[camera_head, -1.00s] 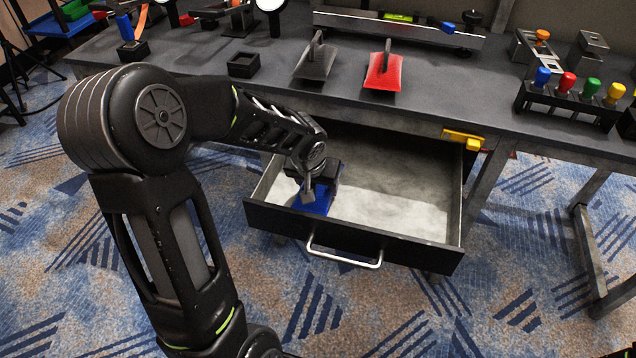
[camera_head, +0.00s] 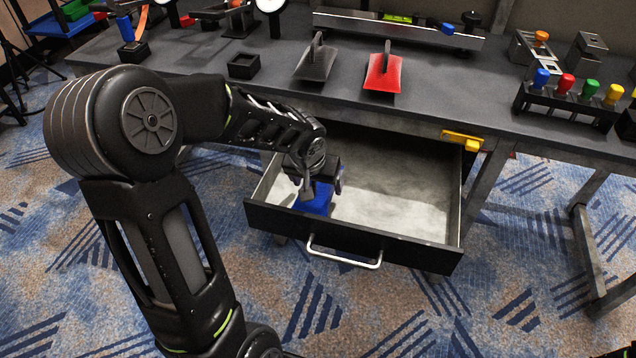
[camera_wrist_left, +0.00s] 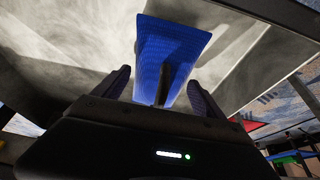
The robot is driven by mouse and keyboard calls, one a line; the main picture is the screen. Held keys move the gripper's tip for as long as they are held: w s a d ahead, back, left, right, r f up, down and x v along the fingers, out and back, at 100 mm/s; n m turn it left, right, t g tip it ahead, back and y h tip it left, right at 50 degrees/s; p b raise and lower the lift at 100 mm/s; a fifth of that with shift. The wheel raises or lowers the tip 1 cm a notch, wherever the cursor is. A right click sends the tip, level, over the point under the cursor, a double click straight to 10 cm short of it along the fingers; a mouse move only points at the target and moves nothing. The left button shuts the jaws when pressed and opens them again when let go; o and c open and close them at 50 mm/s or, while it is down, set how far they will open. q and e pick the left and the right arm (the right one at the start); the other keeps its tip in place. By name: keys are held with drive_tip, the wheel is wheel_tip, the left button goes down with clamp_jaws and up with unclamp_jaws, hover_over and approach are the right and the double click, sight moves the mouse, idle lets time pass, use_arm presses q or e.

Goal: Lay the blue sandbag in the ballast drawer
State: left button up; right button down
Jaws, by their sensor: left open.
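The blue sandbag (camera_head: 318,203) lies in the left part of the open ballast drawer (camera_head: 352,229). It also shows in the left wrist view (camera_wrist_left: 178,42), flat on the pale drawer floor with its upright dark handle (camera_wrist_left: 164,84). My left gripper (camera_head: 308,192) is over the bag and hides part of it in the head view. In the left wrist view its two fingers (camera_wrist_left: 162,92) stand apart on either side of the handle, with gaps visible on both sides. My right gripper is not in view.
The drawer's right side is bare. On the bench above are a grey sandbag (camera_head: 316,64), a red sandbag (camera_head: 383,74), a small black tray (camera_head: 243,66) and a rack of coloured-handled tools (camera_head: 568,103). A yellow piece (camera_head: 461,140) sits at the bench's front edge.

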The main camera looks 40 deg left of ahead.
use_arm(q)
drive_tip(key=p+v, duration=0.2)
drive_tip(key=v, duration=0.7)
drive_tip(key=shift+d+r, duration=0.1)
drive_tip(key=shift+r, duration=0.25)
drive_tip(key=shift+s+r+p, duration=0.2)
drive_tip(key=shift+r+p, duration=0.05)
drive_tip(key=shift+p, duration=0.05)
